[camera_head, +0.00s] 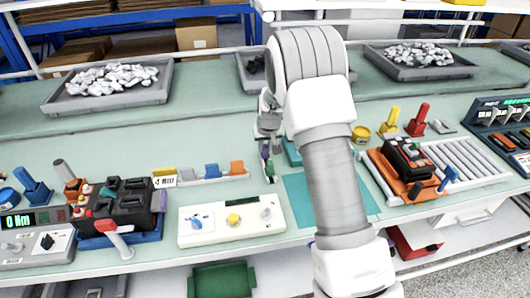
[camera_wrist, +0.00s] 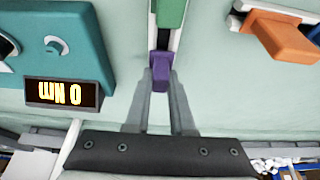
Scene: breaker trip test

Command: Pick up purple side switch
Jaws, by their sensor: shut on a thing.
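The purple side switch (camera_wrist: 160,72) sits between my fingertips in the wrist view, at the near end of a narrow pale rail just below a green switch (camera_wrist: 170,12). In the head view the purple switch (camera_head: 270,168) is small and partly hidden under my wrist. My gripper (camera_wrist: 160,76) is shut on the purple switch, with one grey finger on each side. The switch looks in line with the rail; I cannot tell whether it is lifted clear of it.
A teal device with a lit display (camera_wrist: 60,93) stands beside the gripper. An orange switch (camera_wrist: 280,38) is on the other side. In the head view, a white control panel (camera_head: 215,233) and a black breaker block (camera_head: 122,208) are to the left; a roller tray (camera_head: 465,165) is to the right.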

